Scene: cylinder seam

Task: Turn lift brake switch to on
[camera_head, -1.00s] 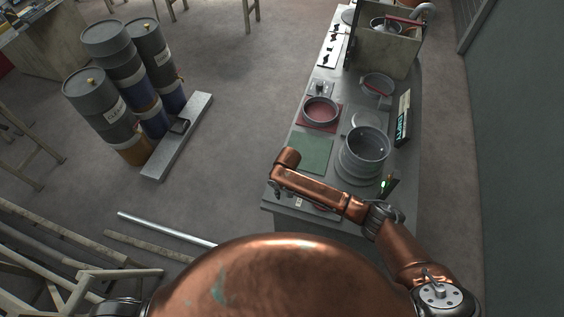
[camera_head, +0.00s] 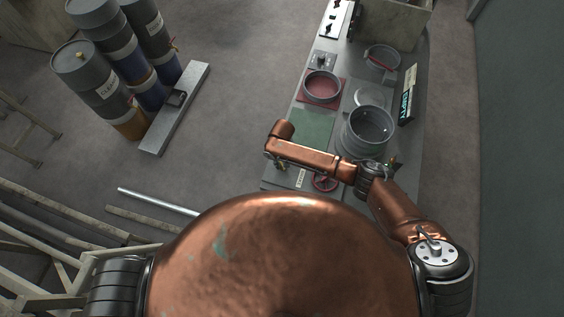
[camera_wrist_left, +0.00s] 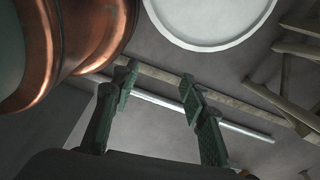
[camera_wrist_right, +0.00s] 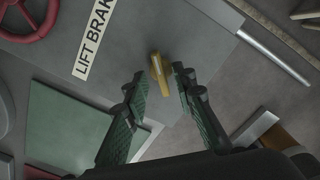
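The brass-yellow switch handle (camera_wrist_right: 158,72) shows in the right wrist view beside a white label reading "LIFT BRAK" (camera_wrist_right: 95,38), its end cut off. My right gripper (camera_wrist_right: 160,75) is open, with one finger on each side of the handle in that view. I cannot tell whether either finger touches it. In the head view the right gripper (camera_head: 281,164) is mostly hidden under its forearm at the bench's near left corner, by the label (camera_head: 301,178). My left gripper (camera_wrist_left: 157,82) is open and empty above the floor, away from the bench.
A red handwheel (camera_head: 325,183) sits right of the label. Behind are a green mat (camera_head: 311,130), a large grey pot (camera_head: 370,130) and a red pan (camera_head: 321,86). Drums (camera_head: 98,85) stand far left. A metal pipe (camera_head: 157,201) lies on the floor.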

